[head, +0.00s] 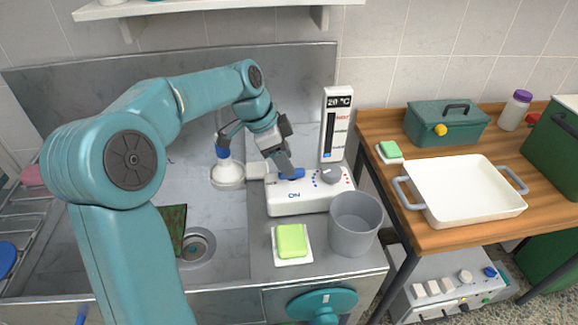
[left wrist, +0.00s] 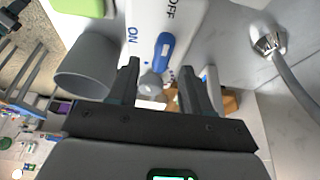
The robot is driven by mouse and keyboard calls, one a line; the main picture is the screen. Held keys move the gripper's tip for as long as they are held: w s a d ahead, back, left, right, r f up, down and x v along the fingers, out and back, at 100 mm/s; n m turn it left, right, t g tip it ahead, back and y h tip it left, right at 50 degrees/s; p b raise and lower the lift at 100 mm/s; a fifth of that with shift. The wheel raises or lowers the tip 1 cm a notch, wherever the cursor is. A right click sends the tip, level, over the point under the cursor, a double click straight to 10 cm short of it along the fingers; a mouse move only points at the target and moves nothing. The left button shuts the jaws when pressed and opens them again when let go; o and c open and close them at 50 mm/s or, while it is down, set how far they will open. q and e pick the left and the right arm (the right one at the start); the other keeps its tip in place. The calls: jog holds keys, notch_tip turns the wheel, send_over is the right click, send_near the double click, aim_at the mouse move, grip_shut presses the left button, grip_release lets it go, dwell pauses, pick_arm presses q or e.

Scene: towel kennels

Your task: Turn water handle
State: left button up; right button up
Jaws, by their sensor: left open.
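The blue water handle (head: 292,174) sits on top of a white control unit (head: 290,203) marked "ON" at the front. The left wrist view shows the handle (left wrist: 165,46) with "ON" and "OFF" lettering around it. My left gripper (head: 284,170) is above the unit, at the handle, and partly covers it. In the left wrist view its two fingers (left wrist: 158,75) are open, with the handle just beyond the gap between them. I cannot tell whether a finger touches the handle. My right gripper is not in view.
A grey knob (head: 331,174) and a temperature display (head: 337,125) reading 20 °C stand right of the handle. A grey cup (head: 355,224) and a green sponge (head: 291,240) are in front. A shower head (head: 228,174) is left. A white tray (head: 465,190) lies on the wooden table.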

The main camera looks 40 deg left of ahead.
pick_arm(q)
jog(key=shift+x, duration=1.55)
jog(key=shift+w, duration=0.1)
grip_shut()
